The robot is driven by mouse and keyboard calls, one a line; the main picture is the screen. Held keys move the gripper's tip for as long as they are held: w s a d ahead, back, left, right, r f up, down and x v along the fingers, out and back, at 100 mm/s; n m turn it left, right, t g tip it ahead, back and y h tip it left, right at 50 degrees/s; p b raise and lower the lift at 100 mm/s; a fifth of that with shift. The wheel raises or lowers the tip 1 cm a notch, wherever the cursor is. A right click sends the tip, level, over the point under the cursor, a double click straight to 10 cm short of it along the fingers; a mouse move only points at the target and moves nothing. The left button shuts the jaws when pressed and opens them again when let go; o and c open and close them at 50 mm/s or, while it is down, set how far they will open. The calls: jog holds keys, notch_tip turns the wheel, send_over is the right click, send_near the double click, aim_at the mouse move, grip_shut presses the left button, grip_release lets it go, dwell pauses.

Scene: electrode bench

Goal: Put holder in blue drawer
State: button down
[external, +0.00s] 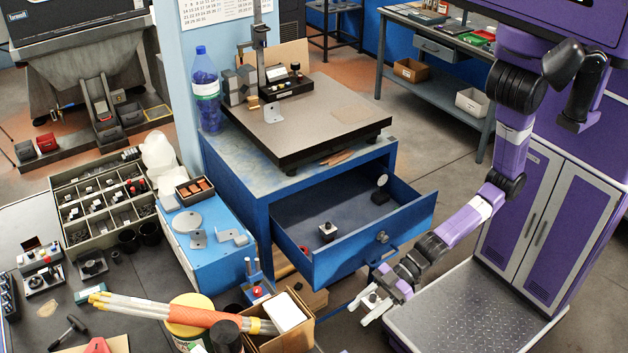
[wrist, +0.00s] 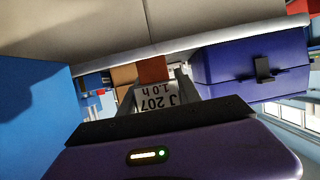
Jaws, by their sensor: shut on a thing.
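The blue drawer (external: 345,262) is pulled open from the blue cabinet under the grey surface plate. My gripper (external: 372,304) is outside it, in front of and below its front panel, low beside my base. In the wrist view my gripper (wrist: 155,92) is shut on a pale piece with dark upside-down print, which I take to be the holder (wrist: 160,95). Much of the holder is hidden, and in the external view it cannot be told from the fingers. Inside the drawer are a small block with a dark knob (external: 327,231) and a dark stand with a white disc (external: 381,189).
The drawer's middle floor (external: 340,203) has free room. A red piece (external: 303,249) lies near its left front corner.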

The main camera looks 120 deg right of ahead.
jog(key=s+r+n+y+p, duration=0.2)
jog(key=s+r+p, duration=0.15)
jog(key=s, duration=0.35)
notch_tip(320, 180, up, 14)
jog(key=m+h+b, duration=0.2)
jog(key=b, duration=0.2)
send_over(352, 229)
jog(key=w+a, duration=0.3)
jog(key=a, duration=0.1)
jog(key=f, duration=1.9)
jog(key=shift+d, duration=0.25)
jog(key=shift+f, duration=0.1)
jog(key=shift+f+b, duration=0.3)
jog(key=shift+f, duration=0.05)
jog(key=shift+f, duration=0.15)
